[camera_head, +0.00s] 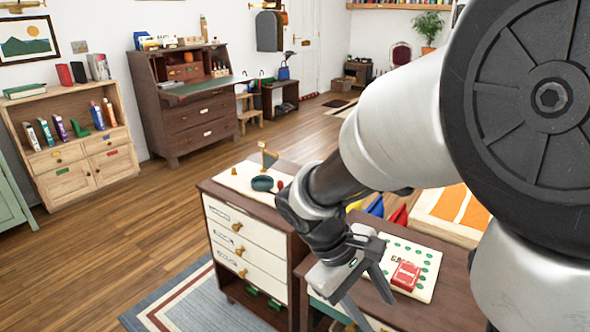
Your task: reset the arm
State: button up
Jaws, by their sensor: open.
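My arm comes in from the right side of the head view, large and close, and bends down to the left. My gripper (368,292) is open and points downward, with its fingers apart and nothing seen between them. It is over the front part of the brown desk (415,312), just left of a white board with green dots (425,262). A red box (405,276) sits on that board, to the right of the gripper and apart from it. My arm hides part of the desk and the room behind.
A cabinet with white drawers (238,249) stands left of the gripper, with a dark round dish (262,183) and a small flag-like piece (269,158) on top. An orange-striped surface (455,208) lies behind the desk. Open wooden floor (160,215) spreads to the left.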

jog(key=s+r+m+t+y+p, duration=0.3)
jog(key=r+p, duration=1.1)
jog(key=r, duration=0.6)
jog(key=s+r+m+t+y+p, duration=0.3)
jog(key=r+p, duration=1.1)
jog(key=r, duration=0.6)
jog(key=shift+r+m, duration=0.15)
jog(key=shift+m, duration=0.55)
